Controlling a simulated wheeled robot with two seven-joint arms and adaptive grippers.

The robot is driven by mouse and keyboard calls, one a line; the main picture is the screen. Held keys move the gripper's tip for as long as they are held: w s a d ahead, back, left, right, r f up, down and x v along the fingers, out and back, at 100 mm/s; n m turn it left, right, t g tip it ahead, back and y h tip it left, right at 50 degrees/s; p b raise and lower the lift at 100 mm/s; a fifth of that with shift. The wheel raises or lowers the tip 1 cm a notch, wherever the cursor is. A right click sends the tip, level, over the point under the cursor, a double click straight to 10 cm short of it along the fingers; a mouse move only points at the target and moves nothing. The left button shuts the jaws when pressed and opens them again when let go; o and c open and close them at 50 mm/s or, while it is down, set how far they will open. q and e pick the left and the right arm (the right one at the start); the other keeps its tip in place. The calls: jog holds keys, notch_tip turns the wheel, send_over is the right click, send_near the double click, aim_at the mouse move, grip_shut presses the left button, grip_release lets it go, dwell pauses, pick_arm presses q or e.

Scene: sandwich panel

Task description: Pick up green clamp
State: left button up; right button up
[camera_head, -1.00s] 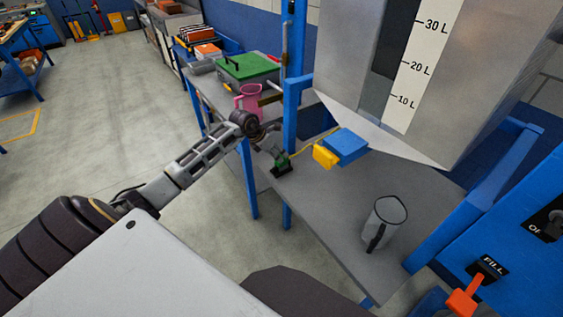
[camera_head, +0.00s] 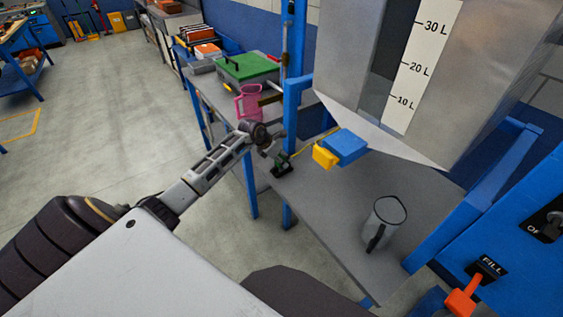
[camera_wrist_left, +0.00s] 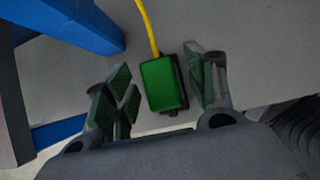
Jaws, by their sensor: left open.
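The green clamp (camera_wrist_left: 162,84) shows in the left wrist view as a green block with a dark side, with a yellow cord running from its top. My left gripper (camera_wrist_left: 165,90) is open, with one finger on each side of the green clamp. Gaps show between the clamp and both fingers. In the head view my left gripper (camera_head: 276,160) is over the left edge of the grey table (camera_head: 320,215), and it largely hides the green clamp there. My right gripper is not in view.
A blue block with a yellow end (camera_head: 343,149) sits on the table below the metal tank (camera_head: 440,140). A clear jug (camera_head: 386,222) stands at the front right. A pink jug (camera_head: 250,103) and a green-lidded box (camera_head: 247,67) are behind. Blue posts flank the table.

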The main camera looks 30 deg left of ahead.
aim_at(281, 156)
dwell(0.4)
pick_arm(q)
jog(key=c, duration=1.2)
jog(key=shift+r, duration=0.1)
jog(key=shift+r, duration=4.9)
